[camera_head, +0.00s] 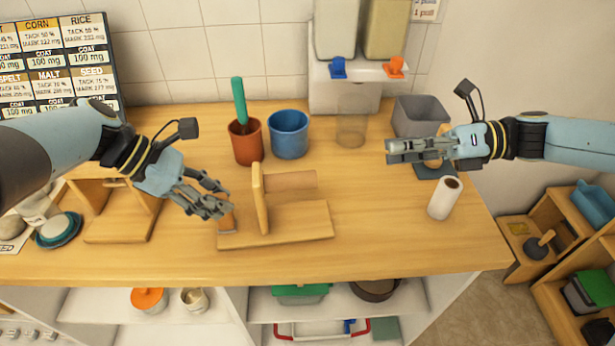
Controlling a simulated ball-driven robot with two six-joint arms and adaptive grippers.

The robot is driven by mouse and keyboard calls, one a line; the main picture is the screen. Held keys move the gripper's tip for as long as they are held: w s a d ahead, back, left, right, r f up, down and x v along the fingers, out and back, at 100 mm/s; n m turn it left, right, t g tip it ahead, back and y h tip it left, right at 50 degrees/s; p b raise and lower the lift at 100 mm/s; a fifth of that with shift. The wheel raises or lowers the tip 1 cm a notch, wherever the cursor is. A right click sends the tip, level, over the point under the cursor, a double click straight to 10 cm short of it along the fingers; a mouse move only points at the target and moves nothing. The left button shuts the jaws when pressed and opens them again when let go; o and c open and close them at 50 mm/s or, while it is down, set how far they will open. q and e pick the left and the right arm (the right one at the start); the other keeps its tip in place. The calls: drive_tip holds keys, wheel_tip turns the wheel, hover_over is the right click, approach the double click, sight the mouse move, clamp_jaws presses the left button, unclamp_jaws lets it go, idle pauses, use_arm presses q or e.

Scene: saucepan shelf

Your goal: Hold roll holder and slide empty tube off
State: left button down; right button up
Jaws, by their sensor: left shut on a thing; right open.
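The wooden roll holder (290,236) stands on the counter, with a flat base and an upright board. A brown empty tube (292,181) sits level on it, reaching right from the upright. My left gripper (222,208) is at the base's left end, shut on a short brown upright grip of the holder (228,222); its fingers partly hide the grip. My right gripper (393,151) is open and empty, above the counter to the right of the tube and apart from it.
A white roll (444,198) stands below my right arm. Behind the holder are a terracotta pot (246,146) with a green-handled tool, a blue pot (288,136) and a clear cup (352,125). A grey bin (420,113) is at back right. Counter between holder and white roll is clear.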

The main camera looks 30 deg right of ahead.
sight(310, 178)
drive_tip(key=w+a+f+n+g, duration=0.1)
drive_tip(key=w+a+n, duration=0.1)
drive_tip(key=a+n, duration=0.2)
drive_tip(key=w+a+f+n+g+h, duration=0.1)
drive_tip(key=w+a+f+n+g, duration=0.1)
drive_tip(key=a, duration=0.3)
drive_tip(key=w+a+f+n+g, duration=0.1)
drive_tip(key=w+a+n, duration=0.1)
drive_tip(key=a+n, duration=0.3)
drive_tip(key=shift+w+f+n+h, duration=0.2)
drive_tip(key=shift+w+n+h, duration=0.1)
drive_tip(key=shift+h, duration=0.1)
clamp_jaws()
